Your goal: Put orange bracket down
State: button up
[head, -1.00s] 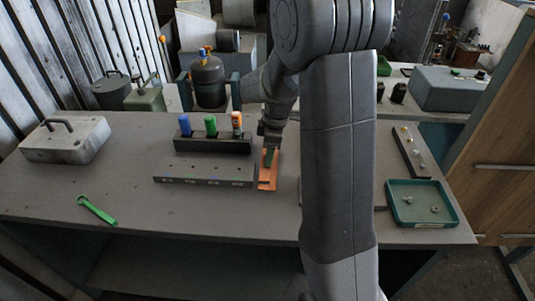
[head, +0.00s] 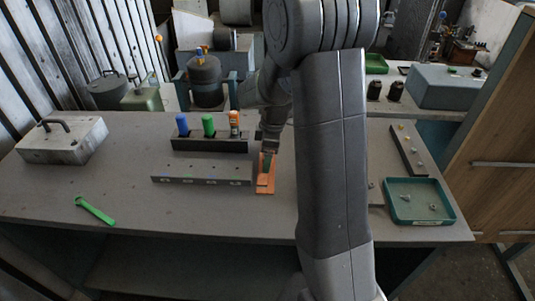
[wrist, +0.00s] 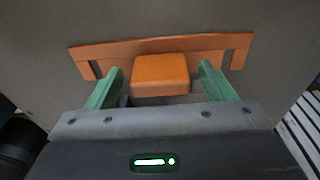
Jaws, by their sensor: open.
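The orange bracket (head: 265,185) lies on the grey table, just right of the dark strip with small labels in the head view. In the wrist view the orange bracket (wrist: 160,75) shows as a flat bar with a raised block in the middle. My gripper (wrist: 160,88) is open, its two green fingers apart on either side of the block, with gaps visible between. In the head view my gripper (head: 268,160) is small and partly hidden at the bracket's far end.
A dark holder (head: 210,143) with blue, green and orange handles stands behind the labelled strip (head: 202,181). A green wrench (head: 95,211) and a grey metal box (head: 62,142) lie to the left. A green tray (head: 420,220) is at the right. The table front left-centre is clear.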

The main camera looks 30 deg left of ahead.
notch_tip(320, 180, up, 12)
jog(key=d, duration=0.1)
jog(key=shift+w+d+b, duration=0.2)
jog(key=shift+w+b, duration=0.15)
jog(key=shift+f, duration=0.1)
send_over(272, 166)
jog(key=a, duration=0.1)
jog(key=f, duration=1.1)
jog(key=shift+s+a+f+p, duration=0.2)
jog(key=shift+s+f+p, duration=0.1)
jog(key=shift+f, duration=0.1)
jog(key=shift+r, duration=1.7)
jog(key=shift+f, duration=0.1)
